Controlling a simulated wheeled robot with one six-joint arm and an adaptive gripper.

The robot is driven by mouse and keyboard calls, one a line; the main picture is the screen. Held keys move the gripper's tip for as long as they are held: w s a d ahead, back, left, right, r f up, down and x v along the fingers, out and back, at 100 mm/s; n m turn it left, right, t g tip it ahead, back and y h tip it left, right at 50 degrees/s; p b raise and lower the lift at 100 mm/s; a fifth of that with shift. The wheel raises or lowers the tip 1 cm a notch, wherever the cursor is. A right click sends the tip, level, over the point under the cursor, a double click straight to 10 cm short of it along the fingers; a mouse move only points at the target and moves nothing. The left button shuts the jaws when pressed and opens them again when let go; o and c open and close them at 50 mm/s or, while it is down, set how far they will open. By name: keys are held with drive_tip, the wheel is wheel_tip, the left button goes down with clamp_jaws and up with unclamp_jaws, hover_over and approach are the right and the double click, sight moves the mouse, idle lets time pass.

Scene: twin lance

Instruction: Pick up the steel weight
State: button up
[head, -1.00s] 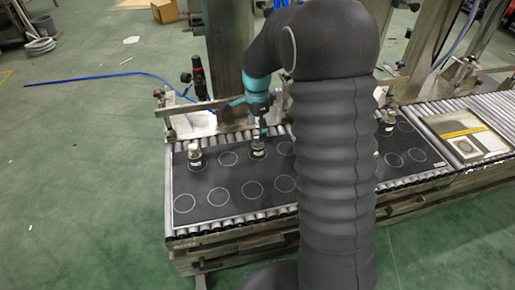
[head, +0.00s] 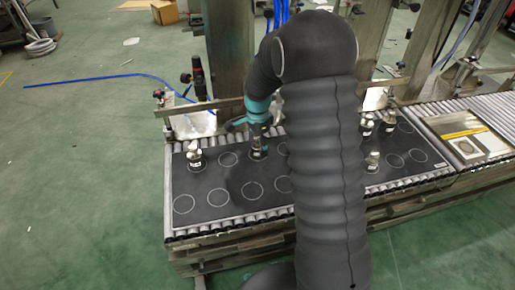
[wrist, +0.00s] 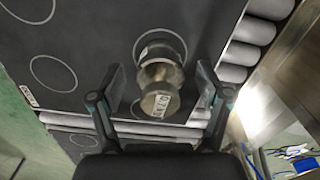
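A steel weight (wrist: 160,78) with a round knob and pale labels stands on a dark mat (wrist: 92,40), in a printed circle. In the wrist view it is between the two spread fingers of my gripper (wrist: 160,88), with a gap on each side. In the head view my gripper (head: 258,130) is small and partly hidden by my arm. It is just above a weight (head: 258,151) in the mat's back row, which appears to be the same one.
Another weight (head: 195,160) stands to the left. Several more stand on the right mat, including one weight (head: 372,162) close to my arm. A metal rail (head: 225,104) and upright post run behind the mat. Empty circles lie in the front row.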

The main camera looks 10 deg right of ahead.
clamp_jaws()
drive_tip(key=shift+w+r, duration=0.1)
drive_tip(key=shift+r, duration=0.05)
